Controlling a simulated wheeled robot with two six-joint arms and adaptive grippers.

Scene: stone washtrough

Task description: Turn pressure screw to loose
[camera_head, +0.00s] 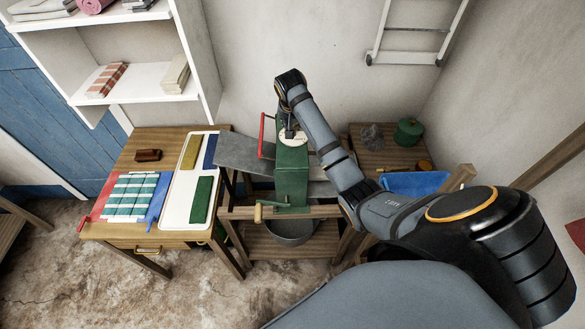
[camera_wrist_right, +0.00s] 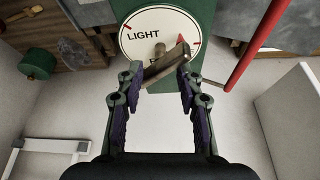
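The pressure screw is on top of a green machine (camera_head: 291,180). Its round white dial (camera_wrist_right: 140,30) reads "LIGHT"; a second word is mostly hidden. A red pointer mark (camera_wrist_right: 183,46) lies right of the dial's middle. A metal bar handle (camera_wrist_right: 172,64) crosses the lower dial at a slant. My right gripper (camera_wrist_right: 161,78) is at the bar with its fingers apart, one on each side of the bar's near end. Whether they touch it I cannot tell. In the head view my right gripper (camera_head: 289,133) is small above the dial (camera_head: 300,138). My left gripper is out of view.
A table with folded striped cloth (camera_head: 132,197) and a white tray (camera_head: 178,205) stands left. A green pot (camera_head: 408,132) and blue tub (camera_head: 415,183) are right.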

